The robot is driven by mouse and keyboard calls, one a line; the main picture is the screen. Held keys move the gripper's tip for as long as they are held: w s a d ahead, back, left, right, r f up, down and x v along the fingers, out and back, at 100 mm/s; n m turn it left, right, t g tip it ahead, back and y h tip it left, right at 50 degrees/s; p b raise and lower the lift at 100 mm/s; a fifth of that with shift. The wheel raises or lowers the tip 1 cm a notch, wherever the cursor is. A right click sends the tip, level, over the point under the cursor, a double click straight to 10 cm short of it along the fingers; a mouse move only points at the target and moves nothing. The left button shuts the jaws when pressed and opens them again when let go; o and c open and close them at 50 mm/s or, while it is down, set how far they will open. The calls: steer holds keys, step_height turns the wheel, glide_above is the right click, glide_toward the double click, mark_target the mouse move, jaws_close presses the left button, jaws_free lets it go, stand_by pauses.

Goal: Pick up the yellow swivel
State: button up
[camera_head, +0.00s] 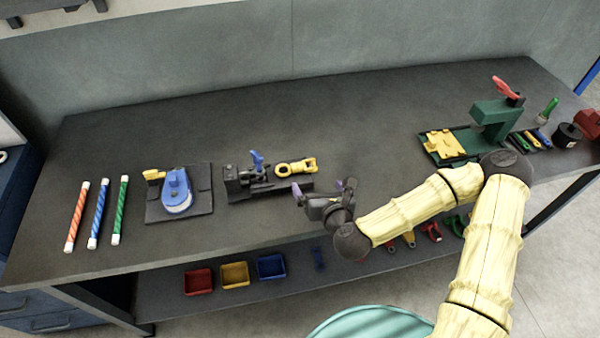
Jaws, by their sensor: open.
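The yellow swivel (297,167) is a yellow piece with a ringed end. It lies on the right part of a dark fixture (266,194) near the middle of the bench. My gripper (322,188) is open and empty, just in front of the swivel and to its right in the picture. A gap shows between the gripper and the swivel. The height of the gripper over the bench is hard to tell.
A blue clamp (257,160) stands on the fixture left of the swivel. A blue tool (177,191) sits on a dark plate further left, beside striped rods. A green press (492,118) stands at the right. The bench behind the swivel is clear.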

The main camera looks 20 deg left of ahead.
mark_target(304, 167)
steer(key=shift+w+a+f+b, duration=0.1)
steer(key=shift+a+f+b, duration=0.2)
steer(key=shift+b, duration=0.95)
steer(key=shift+w+f+b, duration=0.15)
steer(key=shift+w+b, duration=0.15)
steer(key=shift+b, duration=0.95)
steer(key=b, duration=0.3)
steer(key=shift+a+f, duration=0.15)
steer(key=shift+a, duration=0.1)
steer(key=shift+r+p+x, duration=0.2)
steer(key=shift+p+x, duration=0.1)
steer(key=shift+x, duration=2.05)
steer(key=shift+a, duration=0.1)
steer(key=shift+w+a, duration=0.3)
steer(key=shift+w, duration=0.25)
steer(key=p+x, duration=0.1)
steer(key=x, duration=0.3)
steer(key=shift+a, duration=0.1)
